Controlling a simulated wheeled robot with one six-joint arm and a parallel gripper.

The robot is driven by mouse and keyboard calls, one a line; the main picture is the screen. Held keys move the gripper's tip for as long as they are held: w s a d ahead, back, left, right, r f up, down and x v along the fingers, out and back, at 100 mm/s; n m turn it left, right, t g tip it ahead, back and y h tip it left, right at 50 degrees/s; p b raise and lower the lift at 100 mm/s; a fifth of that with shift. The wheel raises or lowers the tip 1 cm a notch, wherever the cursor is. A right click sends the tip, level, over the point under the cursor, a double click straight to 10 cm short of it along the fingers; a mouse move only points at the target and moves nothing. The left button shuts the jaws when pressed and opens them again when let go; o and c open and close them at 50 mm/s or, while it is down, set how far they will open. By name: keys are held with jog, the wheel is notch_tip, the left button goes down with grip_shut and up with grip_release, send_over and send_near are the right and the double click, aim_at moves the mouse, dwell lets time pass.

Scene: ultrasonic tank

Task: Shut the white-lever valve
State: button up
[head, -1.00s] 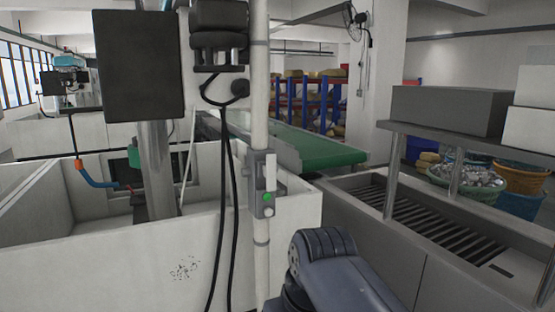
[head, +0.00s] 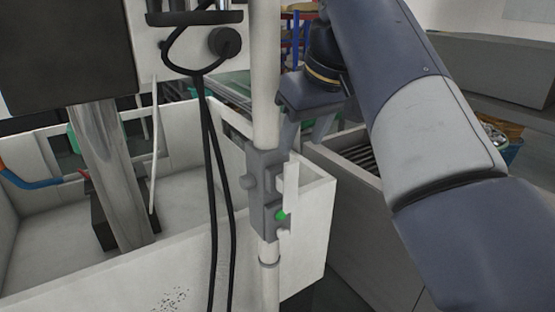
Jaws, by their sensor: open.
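The grey valve body (head: 264,178) is mounted on a vertical white pipe (head: 266,90) in the middle of the head view. Its white lever (head: 291,190) stands upright on the right side of the body, parallel to the pipe. A round green part (head: 281,215) shows low beside the lever. My gripper (head: 303,143) is open and points down, just above and right of the valve body. Its left finger is close to the lever's top; I cannot tell whether they touch. Nothing shows between the fingers.
A white open tank (head: 305,235) stands behind and around the pipe. Black cables (head: 215,190) hang just left of the valve. A dark box (head: 65,50) and a metal post (head: 110,170) are farther left. A grated steel basin (head: 358,155) lies right of the tank.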

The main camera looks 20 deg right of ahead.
aim_at(289, 175)
jog(key=x, duration=1)
jog(key=shift+f, duration=0.1)
jog(key=c, duration=1)
